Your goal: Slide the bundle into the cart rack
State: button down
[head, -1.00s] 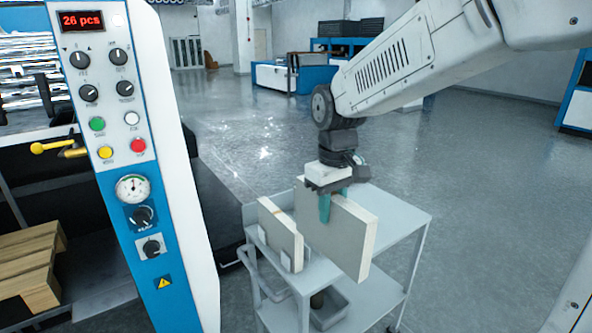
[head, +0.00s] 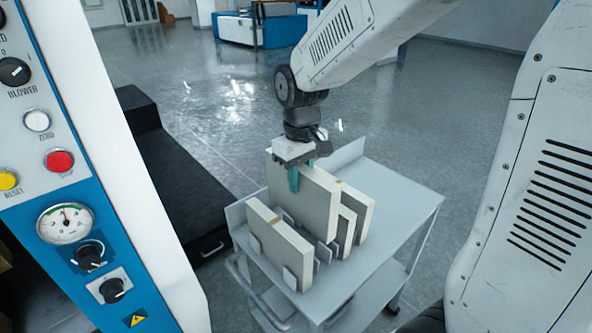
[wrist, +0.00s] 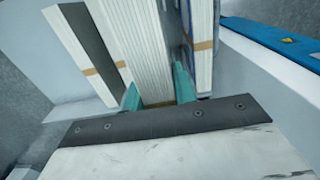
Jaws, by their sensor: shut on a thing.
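My gripper (head: 301,172) points down over the cart and is shut on a pale, upright bundle (head: 312,208). In the wrist view, the teal fingertips (wrist: 157,92) pinch this bundle (wrist: 143,45) from both sides, at its paper band. The cart rack (head: 291,279) is a set of small grey upright dividers on the grey cart's top (head: 392,203). The held bundle is over the rack, between a banded bundle (head: 279,243) at the left and other bundles (head: 357,207) at the right. Its lower edge is partly hidden, so I cannot tell whether it touches the cart top.
In the wrist view, neighbouring bundles stand close on the left (wrist: 88,45) and right (wrist: 203,45). A blue and white control panel (head: 80,210) stands left of the cart. A low black unit (head: 170,170) is behind it. Open floor (head: 440,110) lies beyond the cart.

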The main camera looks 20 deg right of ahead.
aim_at(299, 215)
jog(key=shift+a+f, duration=0.1)
jog(key=shift+f, duration=5.55)
jog(key=c, duration=1)
grip_release()
jog(key=shift+c, duration=0.2)
notch_tip(299, 215, up, 8)
jog(key=shift+f, duration=0.1)
